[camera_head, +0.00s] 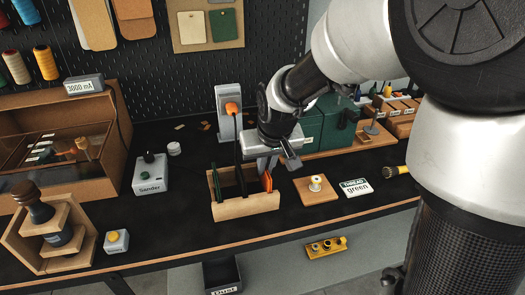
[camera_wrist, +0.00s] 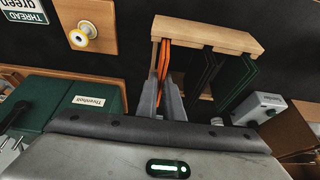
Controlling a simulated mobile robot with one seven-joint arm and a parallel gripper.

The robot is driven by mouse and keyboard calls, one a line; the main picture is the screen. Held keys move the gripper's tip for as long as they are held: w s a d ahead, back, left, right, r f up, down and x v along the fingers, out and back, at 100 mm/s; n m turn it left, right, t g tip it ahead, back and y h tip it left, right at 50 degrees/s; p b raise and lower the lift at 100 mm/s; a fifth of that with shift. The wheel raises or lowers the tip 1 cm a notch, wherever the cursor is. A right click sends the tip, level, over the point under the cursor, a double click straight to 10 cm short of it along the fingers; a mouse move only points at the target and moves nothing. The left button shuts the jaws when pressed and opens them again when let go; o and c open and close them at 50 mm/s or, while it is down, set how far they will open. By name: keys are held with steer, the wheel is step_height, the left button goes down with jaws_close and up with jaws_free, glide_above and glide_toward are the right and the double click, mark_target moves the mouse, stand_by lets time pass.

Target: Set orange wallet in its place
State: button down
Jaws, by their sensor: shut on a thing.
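The orange wallet (camera_wrist: 162,62) stands on edge, seen as thin orange strips. My gripper (camera_wrist: 163,88) is shut on it, with a finger on each side. In the head view the wallet (camera_head: 267,182) is down inside the right-end slot of the wooden rack (camera_head: 246,208), below my gripper (camera_head: 268,163). Whether it rests on the slot floor is hidden.
A wooden block with a spool (camera_head: 316,184) and a "green" thread card (camera_head: 355,187) lie right of the rack. A Sander box (camera_head: 150,175) stands left. The green Threebolt machine (camera_wrist: 75,100) is close beside my gripper. Black bench is clear in front.

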steer(key=c, duration=1.8)
jaws_free()
steer(key=p+v, duration=0.2)
steer(key=v, duration=1.5)
steer(key=shift+r+p, duration=0.2)
steer(key=shift+p, duration=0.2)
steer(key=s+d+r+p, duration=0.2)
steer(key=s+r+p, duration=0.1)
steer(key=s, duration=0.1)
steer(key=s+d+r+m+p, duration=0.1)
steer(key=s+d+r+p, duration=0.2)
steer(key=s+p, duration=0.1)
steer(key=s+d+r+m+t+p, duration=0.1)
steer(key=s+d+r+p, duration=0.2)
steer(key=s, duration=0.3)
steer(key=shift+s+d+h+p, duration=0.25)
steer(key=shift+h+p, duration=0.15)
